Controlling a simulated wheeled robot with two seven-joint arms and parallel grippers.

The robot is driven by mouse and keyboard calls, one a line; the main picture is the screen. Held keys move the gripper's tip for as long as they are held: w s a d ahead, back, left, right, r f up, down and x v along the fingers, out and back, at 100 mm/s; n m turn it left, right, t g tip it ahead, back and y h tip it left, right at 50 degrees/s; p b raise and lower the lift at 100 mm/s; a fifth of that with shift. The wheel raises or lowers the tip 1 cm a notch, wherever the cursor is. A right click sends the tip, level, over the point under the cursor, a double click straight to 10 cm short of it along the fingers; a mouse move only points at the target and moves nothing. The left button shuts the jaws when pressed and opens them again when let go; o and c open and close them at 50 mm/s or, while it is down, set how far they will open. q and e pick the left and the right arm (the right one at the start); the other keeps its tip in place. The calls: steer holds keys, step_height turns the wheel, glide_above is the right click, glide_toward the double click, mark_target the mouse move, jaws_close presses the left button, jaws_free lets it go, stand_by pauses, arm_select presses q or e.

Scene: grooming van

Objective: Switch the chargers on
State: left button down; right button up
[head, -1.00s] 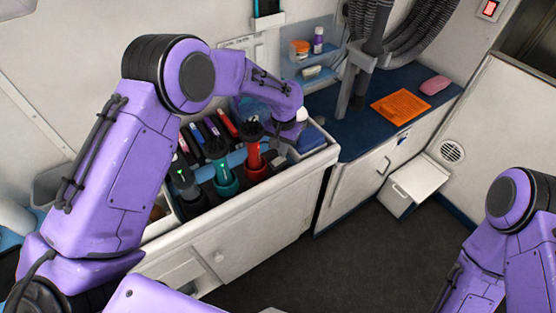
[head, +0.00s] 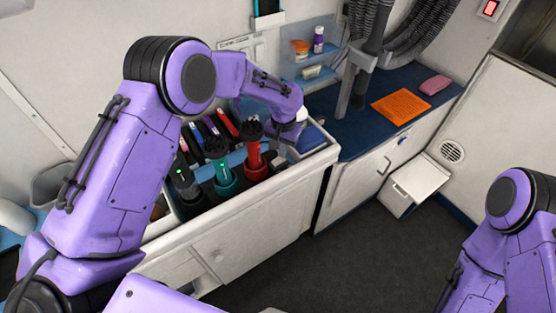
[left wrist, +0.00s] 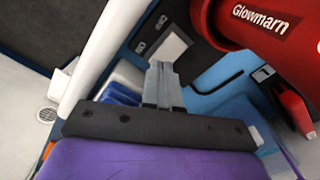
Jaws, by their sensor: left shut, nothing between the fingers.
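A red clipper (head: 254,158), a teal clipper (head: 223,170) and a black clipper (head: 184,180) stand upright in a row in the counter tray. Small green lights show on the black and teal ones; I see none on the red one. My left gripper (head: 281,158) is at the right of the red clipper, low in the tray. In the left wrist view its fingers (left wrist: 160,70) are shut and empty, close to a dark panel with small switches (left wrist: 140,47) and a pale plate (left wrist: 172,48). Contact cannot be told. The red body marked "Glowmarn" (left wrist: 265,20) is beside it.
Several slim coloured tools lie behind the clippers. A blue item (head: 311,139) fills the tray's right end. The blue counter (head: 345,140) holds an orange sheet (head: 400,106) and a pink block (head: 435,85). The dark floor (head: 400,255) is clear.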

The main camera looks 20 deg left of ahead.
arm_select(q)
steer(key=shift+f+b, duration=0.3)
steer(key=shift+f, duration=0.45)
steer(key=shift+r, duration=0.1)
stand_by(0.3)
step_height(320, 180, up, 7)
steer(key=p, duration=0.7)
